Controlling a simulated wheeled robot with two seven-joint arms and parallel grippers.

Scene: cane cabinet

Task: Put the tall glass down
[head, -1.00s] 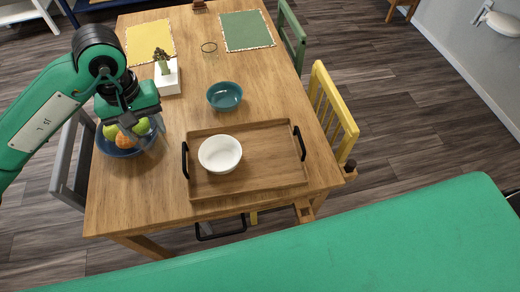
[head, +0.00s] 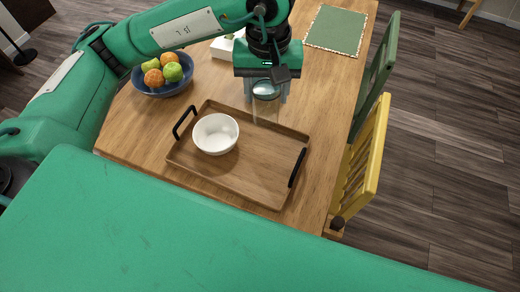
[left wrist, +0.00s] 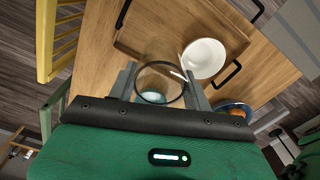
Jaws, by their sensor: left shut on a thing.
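My left gripper (head: 266,92) is shut on the tall clear glass (head: 266,108). In the head view the glass hangs below the fingers and overlaps the far rim of the wooden tray (head: 255,178). I cannot tell whether its base touches anything. In the left wrist view the glass (left wrist: 160,72) is between the two fingers (left wrist: 162,85), its round rim towards the camera. A patch of teal shows through it. My right gripper is not in view.
A white bowl (head: 215,134) sits in the tray's left part; the tray's right part is bare. A blue bowl of fruit (head: 165,90) stands to the left. A green placemat (head: 337,29) lies at the back. Yellow (head: 362,165) and green (head: 378,65) chairs stand along the right edge.

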